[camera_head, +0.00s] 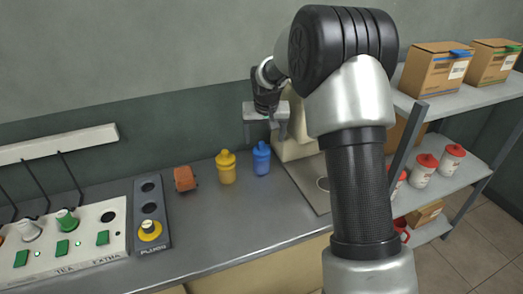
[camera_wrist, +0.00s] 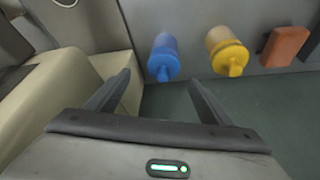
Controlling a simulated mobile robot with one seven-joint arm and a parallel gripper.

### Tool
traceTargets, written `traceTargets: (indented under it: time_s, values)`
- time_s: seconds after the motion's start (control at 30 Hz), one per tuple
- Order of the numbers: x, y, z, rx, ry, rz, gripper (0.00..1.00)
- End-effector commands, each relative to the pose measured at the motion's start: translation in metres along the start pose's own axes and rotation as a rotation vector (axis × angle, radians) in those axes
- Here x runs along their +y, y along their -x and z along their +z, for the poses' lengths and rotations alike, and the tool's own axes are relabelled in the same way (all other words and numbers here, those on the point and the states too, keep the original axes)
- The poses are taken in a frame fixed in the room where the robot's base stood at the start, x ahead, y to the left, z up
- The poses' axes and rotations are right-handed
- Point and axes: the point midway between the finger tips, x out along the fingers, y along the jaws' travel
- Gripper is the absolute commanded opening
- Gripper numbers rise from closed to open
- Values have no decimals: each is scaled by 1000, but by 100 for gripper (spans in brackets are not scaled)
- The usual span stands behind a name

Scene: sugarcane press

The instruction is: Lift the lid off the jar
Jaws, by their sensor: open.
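My gripper (camera_head: 265,132) is open and empty. In the head view it appears above the blue bottle-shaped container (camera_head: 261,160), with its fingers pointing down. In the wrist view its two fingers (camera_wrist: 158,82) are spread wide, and the blue container (camera_wrist: 163,58) shows between and beyond them, apart from both. A yellow container (camera_head: 226,168) of similar shape, with a knobbed top, stands just left of the blue one. White jars with red lids (camera_head: 423,171) stand on the shelf at right. I cannot tell which of these is the task's jar. The lids in view look seated.
A reddish-brown block (camera_head: 185,178) lies left of the yellow container. A cream machine (camera_head: 298,150) stands right of the blue one. A control panel (camera_head: 75,240) and a dark plugs box (camera_head: 151,215) fill the counter's left. Cardboard boxes (camera_head: 436,70) sit on the upper shelf.

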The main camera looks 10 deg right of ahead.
Motion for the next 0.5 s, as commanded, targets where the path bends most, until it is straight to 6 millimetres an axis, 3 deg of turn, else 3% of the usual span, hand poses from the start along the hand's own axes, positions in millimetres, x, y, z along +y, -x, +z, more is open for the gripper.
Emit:
traceTargets:
  time_s: [0.5]
  values:
    - [-8, -54, -2, 0, 0, 0, 74]
